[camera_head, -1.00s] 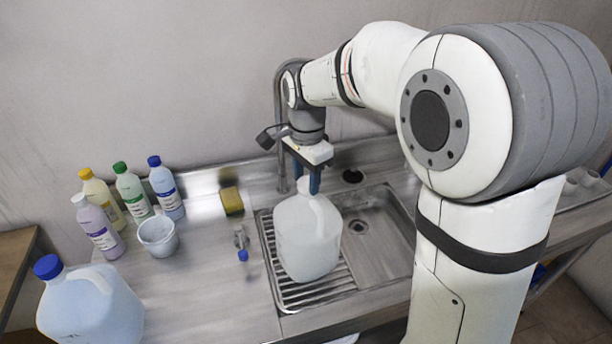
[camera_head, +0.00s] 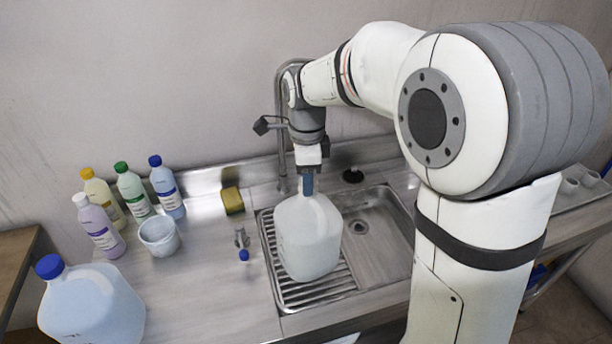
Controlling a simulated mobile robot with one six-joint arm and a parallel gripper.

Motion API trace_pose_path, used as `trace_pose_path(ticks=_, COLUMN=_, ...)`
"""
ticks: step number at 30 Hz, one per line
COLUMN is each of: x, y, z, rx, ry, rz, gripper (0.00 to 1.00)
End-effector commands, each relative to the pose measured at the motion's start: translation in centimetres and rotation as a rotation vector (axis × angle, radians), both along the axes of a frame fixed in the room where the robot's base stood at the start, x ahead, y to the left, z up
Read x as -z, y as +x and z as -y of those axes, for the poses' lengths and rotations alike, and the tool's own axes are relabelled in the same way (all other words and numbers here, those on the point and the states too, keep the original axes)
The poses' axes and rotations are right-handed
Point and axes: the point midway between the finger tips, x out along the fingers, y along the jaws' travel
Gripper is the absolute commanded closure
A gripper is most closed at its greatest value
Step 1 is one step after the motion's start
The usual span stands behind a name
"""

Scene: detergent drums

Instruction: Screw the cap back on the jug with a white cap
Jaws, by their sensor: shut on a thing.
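The large translucent white jug (camera_head: 308,240) stands upright on the ribbed drainboard left of the sink basin. I cannot tell how far the cap is seated. My wrist is turned so that one finger shows in front of the other.
A blue-capped jug (camera_head: 90,308) stands at the front left. Several small bottles (camera_head: 130,190) and a white bucket (camera_head: 158,236) stand behind it. The faucet (camera_head: 281,130) rises behind my wrist. The sink basin (camera_head: 375,240) is empty.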

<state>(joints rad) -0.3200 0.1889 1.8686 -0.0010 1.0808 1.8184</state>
Motion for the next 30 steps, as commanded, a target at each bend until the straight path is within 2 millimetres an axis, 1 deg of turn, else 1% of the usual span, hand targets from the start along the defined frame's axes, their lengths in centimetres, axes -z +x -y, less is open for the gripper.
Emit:
trace_pose_path(ticks=5, x=0.23, y=-0.11, z=0.02, rx=-0.002, ry=-0.001, rz=-0.005, gripper=0.86)
trace_pose_path(ticks=8, x=0.22, y=-0.1, z=0.02, rx=0.027, ry=-0.001, rz=-0.006, gripper=0.86)
trace_pose_path(ticks=11, x=0.22, y=-0.07, z=0.02, rx=0.132, ry=-0.002, rz=-0.006, gripper=0.86)
trace_pose_path(ticks=16, x=0.24, y=0.01, z=0.05, rx=0.359, ry=-0.002, rz=-0.006, gripper=0.86)
trace_pose_path(ticks=17, x=0.25, y=0.01, z=0.05, rx=0.377, ry=-0.002, rz=-0.006, gripper=0.6)
trace_pose_path(ticks=26, x=0.13, y=0.07, z=0.03, rx=0.367, ry=-0.001, rz=-0.002, gripper=0.36)
trace_pose_path(ticks=30, x=0.09, y=0.09, z=0.02, rx=0.366, ry=0.0, rz=-0.002, gripper=0.35)
